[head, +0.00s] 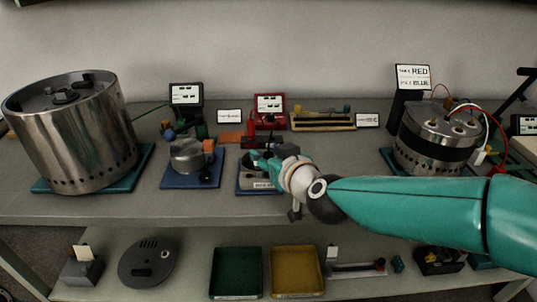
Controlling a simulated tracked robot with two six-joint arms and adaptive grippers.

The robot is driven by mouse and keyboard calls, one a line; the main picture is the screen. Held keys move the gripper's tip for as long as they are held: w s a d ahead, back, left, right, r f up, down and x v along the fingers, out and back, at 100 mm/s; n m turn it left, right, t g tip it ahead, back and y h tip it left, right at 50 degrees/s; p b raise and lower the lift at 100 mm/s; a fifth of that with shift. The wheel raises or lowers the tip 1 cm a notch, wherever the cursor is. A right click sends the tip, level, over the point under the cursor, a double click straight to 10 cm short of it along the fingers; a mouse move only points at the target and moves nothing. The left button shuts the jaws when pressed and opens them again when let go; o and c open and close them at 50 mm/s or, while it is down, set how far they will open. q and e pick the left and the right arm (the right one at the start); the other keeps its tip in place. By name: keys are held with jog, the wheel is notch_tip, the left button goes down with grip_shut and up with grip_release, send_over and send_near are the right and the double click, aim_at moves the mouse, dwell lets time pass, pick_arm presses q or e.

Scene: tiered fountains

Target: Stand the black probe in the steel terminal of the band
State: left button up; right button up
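My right gripper (264,160) reaches in from the right over the middle blue mat (243,190). Its fingers are small and partly hidden, so I cannot tell whether they are open or hold anything. Below it is a grey labelled block (264,185). Left of it, a short steel ring-shaped piece (186,157) sits on another blue mat (176,181); it may be the band. An orange block (208,145) and a small black piece (205,177) are at its right side. I cannot make out the black probe or the steel terminal for certain. My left gripper is out of view.
A large steel drum (75,135) stands left. A steel pot (436,138) with red and white wires stands right, behind my forearm. A red case (269,120) and a tool tray (323,121) are behind. Green (236,297) and yellow (297,294) trays lie on the lower shelf.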

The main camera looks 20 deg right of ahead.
jog(key=v, duration=1.2)
jog(key=shift+f, duration=0.15)
dwell(0.4)
